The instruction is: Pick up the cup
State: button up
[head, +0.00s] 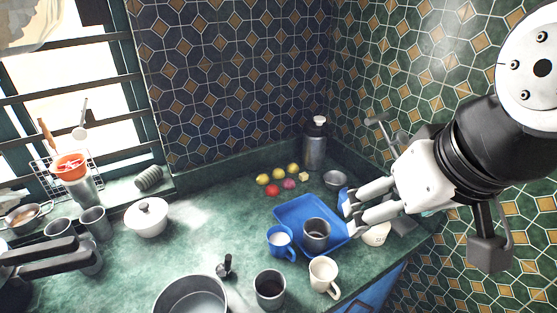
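Several cups stand on the green counter, and I cannot tell which one the task means. A blue mug (281,242) stands at the near left of the blue tray (290,211). A grey metal cup (316,235) stands on the tray. A white mug (323,277) and another grey metal cup (269,289) stand in front of it. My gripper (351,215) reaches in from the right, above the tray's right side. Its two pale fingers are apart with no cup between them. Their tips lie right of the metal cup, near a small blue item (343,198).
A large metal pot (190,298) is at the front and a white lidded pot (147,218) at left. Fruit (277,177), a metal bowl (335,180) and a flask (315,146) stand behind the tray. The counter's middle left is clear.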

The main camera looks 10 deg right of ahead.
aim_at(323, 270)
jog(key=k+j+u, duration=0.4)
jog(key=j, duration=0.3)
jog(key=k+j+u, duration=0.2)
jog(key=k+j, duration=0.1)
jog(key=j, duration=0.1)
